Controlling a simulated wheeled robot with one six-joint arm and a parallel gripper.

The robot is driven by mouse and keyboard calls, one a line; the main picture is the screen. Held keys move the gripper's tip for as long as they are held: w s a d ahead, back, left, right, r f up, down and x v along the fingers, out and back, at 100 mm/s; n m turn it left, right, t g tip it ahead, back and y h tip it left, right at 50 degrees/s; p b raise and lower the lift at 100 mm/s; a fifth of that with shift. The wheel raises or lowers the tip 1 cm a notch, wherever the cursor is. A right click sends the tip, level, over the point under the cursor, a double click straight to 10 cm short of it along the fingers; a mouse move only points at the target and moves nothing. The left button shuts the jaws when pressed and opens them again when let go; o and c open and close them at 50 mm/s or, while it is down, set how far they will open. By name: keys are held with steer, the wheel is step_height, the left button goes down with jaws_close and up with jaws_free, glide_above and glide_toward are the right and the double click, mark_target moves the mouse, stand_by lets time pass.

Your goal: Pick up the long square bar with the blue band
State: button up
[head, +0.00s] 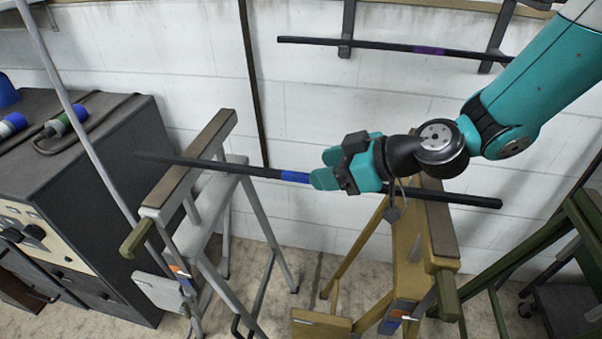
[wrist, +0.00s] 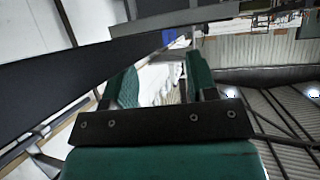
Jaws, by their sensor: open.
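The long dark square bar with the blue band (head: 245,170) lies across a grey trestle (head: 222,128) and a yellow trestle (head: 408,250). Its blue band (head: 295,176) shows just left of my gripper (head: 324,168), which covers part of the bar behind it. In the wrist view the bar (wrist: 70,80) runs from the left edge up to the blue band (wrist: 169,37), passing by the left finger. My gripper (wrist: 162,80) is open, and no bar shows clamped between its fingers. Whether a finger touches the bar I cannot tell.
Another dark bar with a purple band (head: 385,45) rests on wall brackets behind. A dark cabinet (head: 85,190) stands at left, with a slanted grey pole (head: 75,110) before it. A green frame (head: 560,240) stands at right. The white wall is close behind the trestles.

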mark_target(301, 173)
steer(key=shift+p+x, duration=0.35)
steer(key=shift+x, duration=1.6)
steer(key=shift+s, duration=0.2)
jaws_close()
